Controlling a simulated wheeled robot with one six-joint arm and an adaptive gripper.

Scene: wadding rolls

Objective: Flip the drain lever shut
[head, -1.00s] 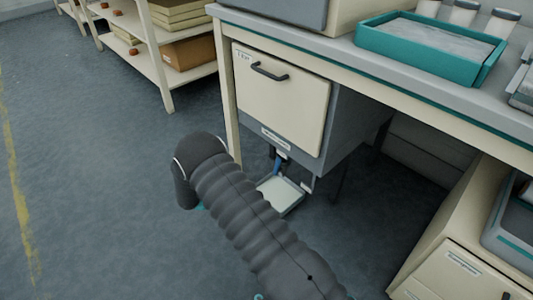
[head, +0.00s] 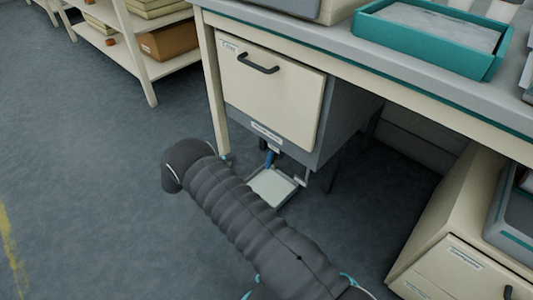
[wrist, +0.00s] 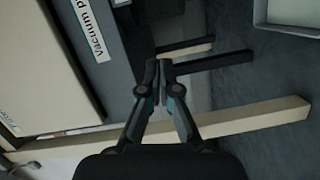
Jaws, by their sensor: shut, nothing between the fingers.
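The drain lever looks like the small blue piece (head: 269,158) under the cream-fronted cabinet (head: 270,95), above a white drip tray (head: 272,187). Whether it stands open or shut is too small to tell. In the wrist view my gripper (wrist: 160,68) is shut and empty, its fingertips together. It is near the cabinet's labelled lower edge (wrist: 91,29), and the tray's corner (wrist: 290,14) shows at the top right. I cannot make out the lever in the wrist view. In the head view my own arm hides the gripper.
A table leg (head: 215,95) stands left of the cabinet, and a bench top (head: 400,75) with a teal tray (head: 440,35) is above. Another cabinet (head: 450,225) is at the right. Shelving (head: 150,60) is at the back left. The floor at the left is clear.

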